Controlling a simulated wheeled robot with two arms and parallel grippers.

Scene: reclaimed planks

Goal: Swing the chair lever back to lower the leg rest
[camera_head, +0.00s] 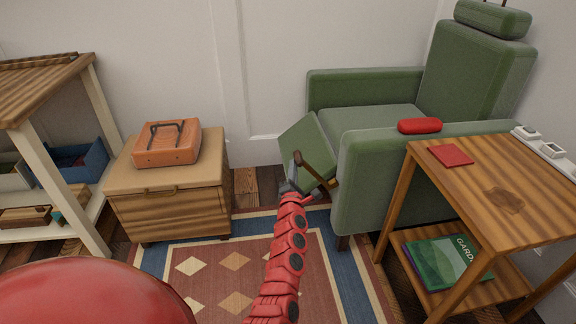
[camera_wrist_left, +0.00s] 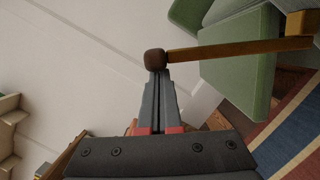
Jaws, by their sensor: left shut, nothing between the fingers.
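The green armchair (camera_head: 376,190) stands at the right back. Its leg rest (camera_head: 307,140) is a green panel sticking out tilted from the seat front; it also shows in the left wrist view (camera_wrist_left: 238,72). The wooden chair lever (camera_head: 320,173) runs from the chair's near side up and left to a dark brown knob (camera_head: 298,157). In the left wrist view the lever (camera_wrist_left: 225,48) reaches left to the knob (camera_wrist_left: 154,59). My left gripper (camera_head: 290,186) is shut and empty, its tips (camera_wrist_left: 158,74) right at the knob. I cannot tell if they touch. My right gripper is not in view.
A wooden side table (camera_head: 500,185) stands close at the right, with a red booklet (camera_head: 451,155) on top. A red cushion-like object (camera_head: 419,126) lies on the armrest. A wooden cabinet (camera_head: 170,205) bearing an orange case (camera_head: 167,142) stands left. The patterned rug (camera_head: 220,265) is clear.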

